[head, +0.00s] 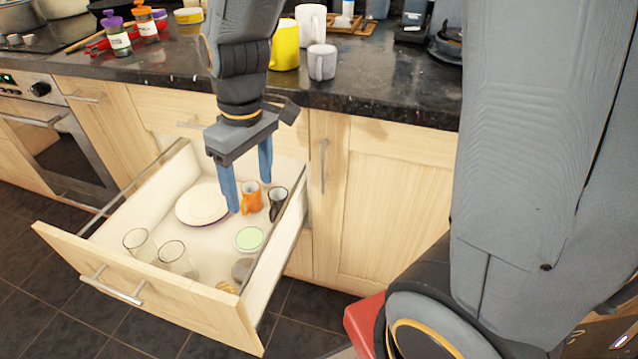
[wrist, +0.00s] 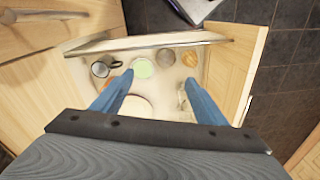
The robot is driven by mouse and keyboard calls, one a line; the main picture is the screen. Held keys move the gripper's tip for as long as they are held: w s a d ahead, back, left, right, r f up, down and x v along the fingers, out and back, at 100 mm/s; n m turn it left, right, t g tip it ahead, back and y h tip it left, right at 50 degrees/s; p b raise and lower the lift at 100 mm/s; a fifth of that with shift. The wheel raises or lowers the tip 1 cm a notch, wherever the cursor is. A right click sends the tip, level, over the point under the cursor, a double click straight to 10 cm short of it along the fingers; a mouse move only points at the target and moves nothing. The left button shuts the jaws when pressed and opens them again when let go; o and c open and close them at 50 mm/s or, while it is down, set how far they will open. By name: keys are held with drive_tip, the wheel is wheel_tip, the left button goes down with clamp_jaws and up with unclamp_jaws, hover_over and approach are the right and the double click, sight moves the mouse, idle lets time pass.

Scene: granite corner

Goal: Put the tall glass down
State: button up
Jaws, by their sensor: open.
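Two clear glasses stand in the open drawer (head: 62,238), near its front left: one glass (head: 139,245) at the left and another glass (head: 177,260) beside it. I cannot tell for sure which is the tall glass. In the wrist view a clear glass (wrist: 183,101) shows partly beside the right finger. My gripper (head: 249,196) points down over the drawer, open, with nothing between its fingers. In the head view its fingers overlap the area by the orange mug (head: 252,201), apart from the glasses.
The drawer also holds a white plate (head: 202,204), a dark mug (head: 278,204), a green-topped round item (head: 249,239), a grey item (head: 242,269) and a small yellowish item (head: 226,287). The counter (head: 160,66) above carries a yellow mug (head: 285,46), white mugs and spice jars.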

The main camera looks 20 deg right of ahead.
drive_tip(key=s+d+r+m, duration=0.3)
drive_tip(key=s+d+m, duration=0.4)
drive_tip(key=s+d, duration=0.2)
drive_tip(key=shift+s+d+r, duration=0.25)
drive_tip(key=shift+d+r, duration=0.15)
drive_tip(key=shift+d, duration=0.35)
wheel_tip(320, 180, up, 6)
drive_tip(key=s+d+p, duration=0.1)
drive_tip(key=p, duration=1)
drive_tip(key=shift+d+h, duration=0.4)
